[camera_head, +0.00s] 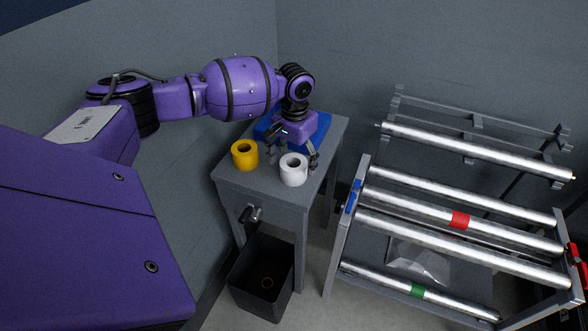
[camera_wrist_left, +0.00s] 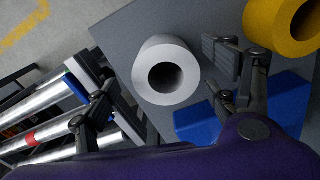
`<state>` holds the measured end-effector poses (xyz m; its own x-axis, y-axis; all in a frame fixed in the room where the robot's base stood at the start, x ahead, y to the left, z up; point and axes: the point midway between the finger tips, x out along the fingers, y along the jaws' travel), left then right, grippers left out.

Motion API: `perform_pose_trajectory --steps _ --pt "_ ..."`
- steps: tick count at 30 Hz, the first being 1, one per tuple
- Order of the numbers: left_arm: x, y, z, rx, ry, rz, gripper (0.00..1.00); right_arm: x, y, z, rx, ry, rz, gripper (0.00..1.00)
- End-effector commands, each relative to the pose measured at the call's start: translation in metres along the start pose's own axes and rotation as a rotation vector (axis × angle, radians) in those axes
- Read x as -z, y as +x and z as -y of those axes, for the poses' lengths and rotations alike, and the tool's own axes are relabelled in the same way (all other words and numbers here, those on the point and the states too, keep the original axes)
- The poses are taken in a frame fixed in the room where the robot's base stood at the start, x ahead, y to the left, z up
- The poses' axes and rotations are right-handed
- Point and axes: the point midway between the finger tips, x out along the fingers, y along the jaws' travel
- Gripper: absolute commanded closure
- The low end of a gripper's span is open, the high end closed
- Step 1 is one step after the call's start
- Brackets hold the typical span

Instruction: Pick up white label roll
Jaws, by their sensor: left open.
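The white label roll (camera_head: 293,176) stands upright near the front right of a small grey table. In the left wrist view the same white roll (camera_wrist_left: 160,50) shows its round end and dark core hole. My left gripper (camera_head: 293,158) is open above the table, just behind the roll in the head view. In the left wrist view its fingers are spread, one on each side of the roll. They do not appear closed on it, and I cannot tell whether either touches it. My right gripper is out of view.
A yellow roll (camera_head: 245,157) stands left of the white one, close to one finger in the wrist view. A blue object (camera_head: 318,128) lies behind on the grey table (camera_head: 250,185). A black bin (camera_head: 262,283) sits below. A metal roller rack (camera_head: 455,215) stands right.

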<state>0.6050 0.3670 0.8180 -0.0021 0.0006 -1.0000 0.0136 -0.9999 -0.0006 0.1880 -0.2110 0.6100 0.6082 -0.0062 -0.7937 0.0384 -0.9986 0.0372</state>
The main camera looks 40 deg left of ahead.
Motion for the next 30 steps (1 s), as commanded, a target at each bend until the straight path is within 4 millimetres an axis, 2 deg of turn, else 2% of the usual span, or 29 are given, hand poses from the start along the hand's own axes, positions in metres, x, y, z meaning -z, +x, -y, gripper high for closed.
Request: perform_pose_trajectory --steps 6,10,16,27,28,30 --pt "0.002 0.033 0.002 -0.001 0.001 0.000 0.21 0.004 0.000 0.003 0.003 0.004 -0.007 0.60" --pt "0.002 0.040 0.003 0.000 0.001 -0.002 0.21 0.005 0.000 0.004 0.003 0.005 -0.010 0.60" --pt "0.002 0.040 0.003 0.000 0.002 -0.003 0.21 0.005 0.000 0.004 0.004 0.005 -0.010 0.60" --pt "0.002 0.040 0.002 0.000 0.002 -0.003 0.70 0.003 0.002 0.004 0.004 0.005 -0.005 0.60" --pt "0.002 0.040 0.002 0.000 0.002 -0.003 0.73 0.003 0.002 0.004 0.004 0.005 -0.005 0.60" --pt "0.002 0.040 0.002 0.000 0.002 -0.003 0.73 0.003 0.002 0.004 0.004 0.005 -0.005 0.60"
